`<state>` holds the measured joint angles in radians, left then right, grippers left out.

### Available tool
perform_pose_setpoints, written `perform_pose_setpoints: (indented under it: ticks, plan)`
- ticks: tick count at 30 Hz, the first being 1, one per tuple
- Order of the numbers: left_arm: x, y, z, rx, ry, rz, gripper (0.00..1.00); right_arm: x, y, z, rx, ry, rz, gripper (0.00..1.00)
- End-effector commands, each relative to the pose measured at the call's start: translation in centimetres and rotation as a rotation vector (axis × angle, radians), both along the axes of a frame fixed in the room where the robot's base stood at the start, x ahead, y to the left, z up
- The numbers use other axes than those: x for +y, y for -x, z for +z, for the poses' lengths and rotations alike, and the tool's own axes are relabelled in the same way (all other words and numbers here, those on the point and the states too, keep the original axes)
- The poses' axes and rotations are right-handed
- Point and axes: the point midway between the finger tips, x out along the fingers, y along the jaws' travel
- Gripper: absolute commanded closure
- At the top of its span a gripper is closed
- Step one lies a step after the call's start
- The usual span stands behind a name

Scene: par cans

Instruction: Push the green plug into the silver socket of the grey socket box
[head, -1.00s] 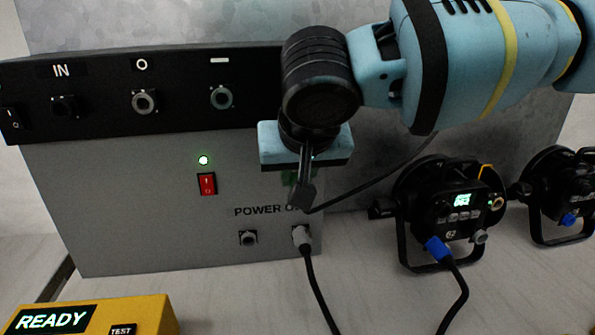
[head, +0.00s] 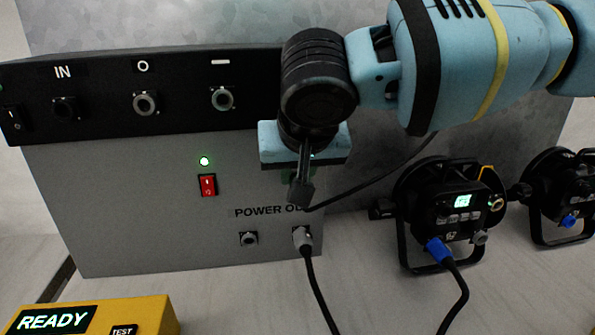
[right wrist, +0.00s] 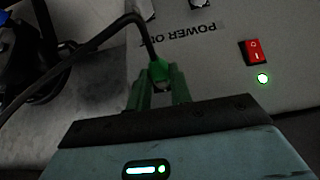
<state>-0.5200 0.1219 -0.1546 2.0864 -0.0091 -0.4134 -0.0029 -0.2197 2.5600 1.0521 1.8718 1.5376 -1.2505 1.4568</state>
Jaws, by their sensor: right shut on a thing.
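The green plug (right wrist: 160,72) shows in the right wrist view, held between the two fingers of my right gripper (right wrist: 158,92). A black cable runs from it up and to the left. In the head view my right gripper (head: 302,188) is in front of the grey box (head: 130,200), above the "POWER OUT" lettering, and the plug is mostly hidden. The box has a silver socket (head: 248,239) low on its front, empty and apart from the gripper. Two more silver-rimmed sockets (head: 145,103) (head: 221,98) sit on its black upper panel. I cannot tell whether the plug touches any socket. My left gripper is not in view.
A grey plug (head: 302,238) with a black cable fills the lower right outlet. Two black lamps (head: 455,215) (head: 565,195) stand on the right. A red switch (head: 207,185) and a lit green light (head: 204,161) are left of the gripper. A yellow tester (head: 140,315) reads READY.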

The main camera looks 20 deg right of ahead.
Motion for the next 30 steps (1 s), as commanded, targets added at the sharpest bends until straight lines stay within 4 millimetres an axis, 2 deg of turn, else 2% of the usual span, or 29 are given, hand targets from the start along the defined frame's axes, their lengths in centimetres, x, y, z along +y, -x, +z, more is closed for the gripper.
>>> perform_pose_setpoints:
  ticks: [20,21,26,30]
  plan:
    - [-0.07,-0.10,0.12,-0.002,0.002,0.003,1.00,-0.15,-0.65,0.03,0.000,0.000,0.000,1.00]
    - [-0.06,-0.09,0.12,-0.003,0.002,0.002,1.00,-0.15,-0.65,0.03,0.000,0.000,0.000,0.74]
    - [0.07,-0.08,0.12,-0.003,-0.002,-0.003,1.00,-0.15,-0.65,0.02,0.000,0.000,0.000,0.54]
    - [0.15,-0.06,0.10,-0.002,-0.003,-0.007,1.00,-0.15,-0.64,0.01,0.000,0.000,0.000,0.54]
